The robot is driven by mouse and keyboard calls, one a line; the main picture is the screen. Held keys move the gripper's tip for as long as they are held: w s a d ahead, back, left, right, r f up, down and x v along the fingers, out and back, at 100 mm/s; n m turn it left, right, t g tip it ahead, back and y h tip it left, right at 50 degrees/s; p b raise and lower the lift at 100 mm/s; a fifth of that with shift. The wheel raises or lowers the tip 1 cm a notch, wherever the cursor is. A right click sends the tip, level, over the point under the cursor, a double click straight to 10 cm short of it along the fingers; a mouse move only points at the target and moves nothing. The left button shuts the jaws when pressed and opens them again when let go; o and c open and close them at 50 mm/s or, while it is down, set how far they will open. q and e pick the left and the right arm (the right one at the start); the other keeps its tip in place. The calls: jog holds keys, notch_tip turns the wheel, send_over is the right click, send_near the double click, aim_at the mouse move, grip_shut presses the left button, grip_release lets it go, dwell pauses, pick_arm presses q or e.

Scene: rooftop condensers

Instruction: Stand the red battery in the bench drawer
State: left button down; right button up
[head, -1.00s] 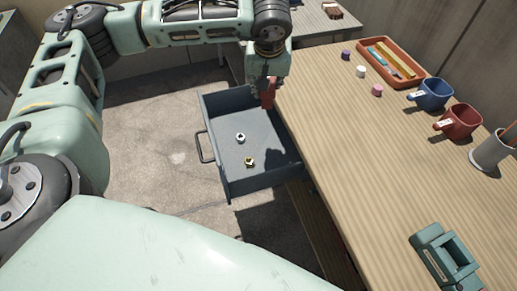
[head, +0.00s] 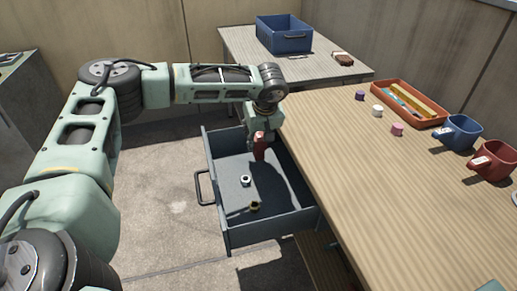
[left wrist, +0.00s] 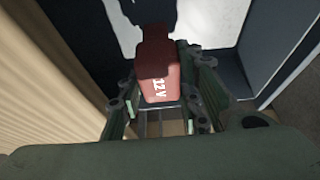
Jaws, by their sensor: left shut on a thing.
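The bench drawer (head: 222,181) is pulled out from the left side of the wooden bench. My left gripper (head: 260,135) is over the drawer's far right part, pointing down and shut on the red battery (head: 260,148). The battery looks roughly upright inside the drawer's outline; I cannot tell whether it touches the floor. In the left wrist view the battery (left wrist: 160,75) shows a white "12 V" label between the fingers (left wrist: 160,105). My right gripper is not in view.
A silver nut (head: 245,181) and a brassy nut (head: 254,206) lie on the drawer floor, with bare floor around them. The bench top (head: 370,170) holds small cylinders, an orange tray (head: 436,122), a blue mug (head: 459,133) and a red mug (head: 492,162). A blue bin (head: 284,36) stands behind.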

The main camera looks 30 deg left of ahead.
pick_arm(q)
jog(key=shift+f, duration=1.75)
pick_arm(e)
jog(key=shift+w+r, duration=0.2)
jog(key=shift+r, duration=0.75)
pick_arm(q)
jog(key=c, duration=1.3)
grip_release()
jog(key=shift+f, duration=0.1)
jog(key=shift+o, duration=0.2)
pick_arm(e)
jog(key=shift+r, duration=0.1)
pick_arm(q)
jog(key=shift+d+r, duration=0.1)
jog(key=shift+r, duration=0.25)
jog(key=p+v, duration=0.1)
jog(key=v, duration=1)
jog(key=shift+r, duration=0.3)
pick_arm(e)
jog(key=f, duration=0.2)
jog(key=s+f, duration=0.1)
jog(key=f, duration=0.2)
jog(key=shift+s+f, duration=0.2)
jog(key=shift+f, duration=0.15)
pick_arm(q)
jog(key=shift+s, duration=0.15)
